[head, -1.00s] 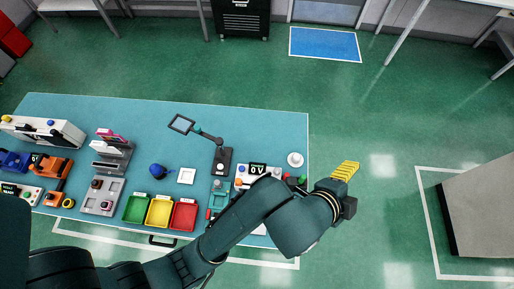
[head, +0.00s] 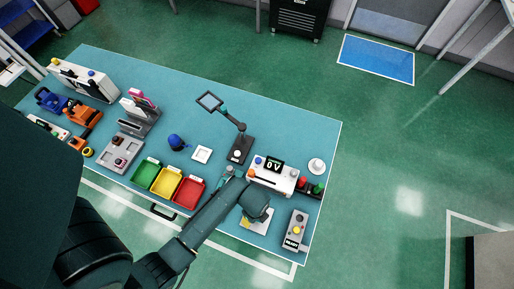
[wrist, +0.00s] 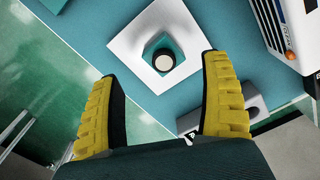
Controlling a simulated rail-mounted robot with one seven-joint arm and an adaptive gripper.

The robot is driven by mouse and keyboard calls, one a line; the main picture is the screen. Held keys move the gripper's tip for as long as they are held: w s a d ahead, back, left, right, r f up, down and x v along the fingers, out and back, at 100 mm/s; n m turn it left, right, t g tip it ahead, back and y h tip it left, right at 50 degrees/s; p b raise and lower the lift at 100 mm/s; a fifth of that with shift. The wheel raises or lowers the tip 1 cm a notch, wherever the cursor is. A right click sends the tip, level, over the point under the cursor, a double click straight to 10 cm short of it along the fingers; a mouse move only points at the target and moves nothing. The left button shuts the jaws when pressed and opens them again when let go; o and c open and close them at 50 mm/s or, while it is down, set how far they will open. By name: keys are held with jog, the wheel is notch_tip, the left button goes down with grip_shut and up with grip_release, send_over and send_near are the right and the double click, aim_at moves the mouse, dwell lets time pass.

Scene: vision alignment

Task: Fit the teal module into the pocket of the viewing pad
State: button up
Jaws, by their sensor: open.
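My gripper (wrist: 165,70) is open in the wrist view, with two yellow ribbed fingers spread apart and nothing between their pads. Ahead of the tips lies a white square pad (wrist: 128,42). At its middle is a teal piece (wrist: 153,46) with a round, dark-sided, pale-topped knob (wrist: 164,61); I cannot tell whether the teal piece stands on the pad or is set into it. In the head view my gripper (head: 247,223) is over the white pad (head: 263,228), and my arm hides part of both. A smaller white square (head: 202,154) lies near the magnifier.
A white meter box (head: 275,173) stands just beyond the pad, and a grey READY box (head: 296,230) is to its right. The magnifier stand (head: 236,150) and red bin (head: 189,192) are to the left. The table's front edge is close.

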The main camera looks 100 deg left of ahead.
jog(key=f, duration=0.5)
jog(key=shift+w+f+b, duration=0.2)
jog(key=shift+f+b, duration=0.05)
jog(key=shift+b, duration=0.1)
jog(key=c, duration=1.3)
